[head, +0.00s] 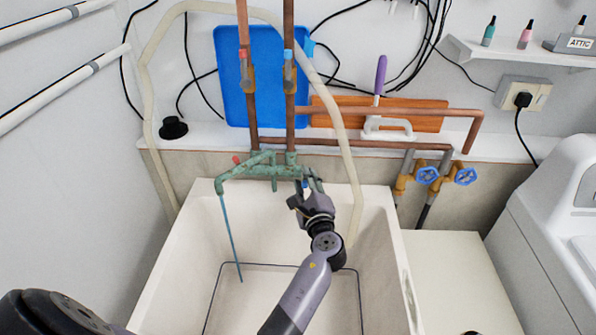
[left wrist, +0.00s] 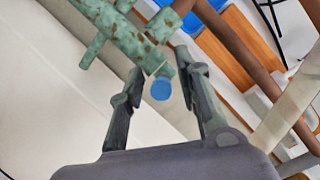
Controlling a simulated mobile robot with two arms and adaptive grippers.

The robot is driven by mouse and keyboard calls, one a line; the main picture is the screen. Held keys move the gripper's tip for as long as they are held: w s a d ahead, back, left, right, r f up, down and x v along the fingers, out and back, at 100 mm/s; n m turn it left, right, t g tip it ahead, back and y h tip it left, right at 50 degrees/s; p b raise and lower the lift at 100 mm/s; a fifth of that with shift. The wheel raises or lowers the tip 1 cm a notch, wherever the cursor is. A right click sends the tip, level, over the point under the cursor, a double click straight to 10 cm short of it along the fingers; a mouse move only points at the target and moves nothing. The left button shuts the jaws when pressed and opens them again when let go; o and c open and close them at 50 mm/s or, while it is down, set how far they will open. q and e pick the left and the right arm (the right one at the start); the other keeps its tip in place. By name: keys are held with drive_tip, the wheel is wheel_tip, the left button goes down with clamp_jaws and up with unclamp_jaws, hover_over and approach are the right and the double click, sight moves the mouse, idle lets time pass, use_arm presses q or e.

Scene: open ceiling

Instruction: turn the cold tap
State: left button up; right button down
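The green, corroded tap (head: 262,167) is mounted on the wall above the white sink. Its cold side has a blue cap (head: 305,184) at the right, and a red cap (head: 237,159) marks the other side. My left gripper (head: 306,191) is at the cold handle. In the left wrist view, the left gripper (left wrist: 160,72) is open, with the blue cap (left wrist: 161,89) and the green handle end (left wrist: 164,70) between its fingers. I cannot tell whether either finger touches the handle. My right gripper is out of view.
A thin blue stream (head: 231,238) falls from the spout into the sink (head: 168,275). Copper pipes (head: 290,120) rise behind the tap. A pale hose (head: 351,165) hangs just right of my gripper. Blue valve wheels (head: 427,175) are farther right.

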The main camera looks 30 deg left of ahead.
use_arm(q)
drive_tip(key=shift+w, duration=0.1)
drive_tip(key=shift+r, duration=0.1)
drive_tip(key=shift+c, duration=0.2)
clamp_jaws()
idle(0.7)
